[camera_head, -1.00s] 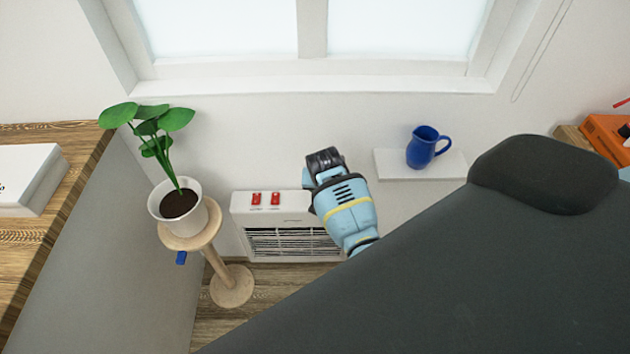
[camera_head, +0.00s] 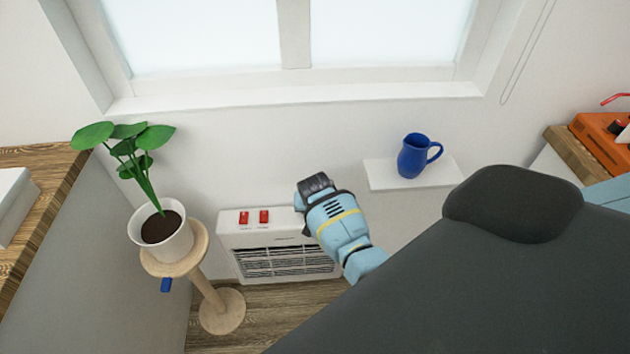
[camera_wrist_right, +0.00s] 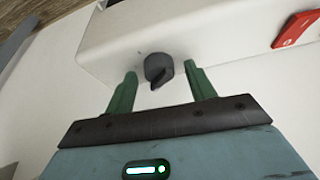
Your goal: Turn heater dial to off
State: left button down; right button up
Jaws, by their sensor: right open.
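The white heater (camera_head: 262,236) stands on the floor against the wall under the window. In the head view my right wrist and gripper body (camera_head: 318,190) are over the heater's right end, fingers hidden. My left gripper is not in view.
Two red switches (camera_head: 254,217) sit on the heater top, left of the gripper. A potted plant (camera_head: 160,236) on a wooden stand (camera_head: 221,311) is to the left. A blue jug (camera_head: 414,158) stands on a white wall shelf (camera_head: 382,176) to the right.

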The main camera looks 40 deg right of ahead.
jog(key=shift+c, duration=0.3)
jog(key=c, duration=0.7)
jog(key=shift+c, duration=1)
jog(key=shift+r, duration=0.1)
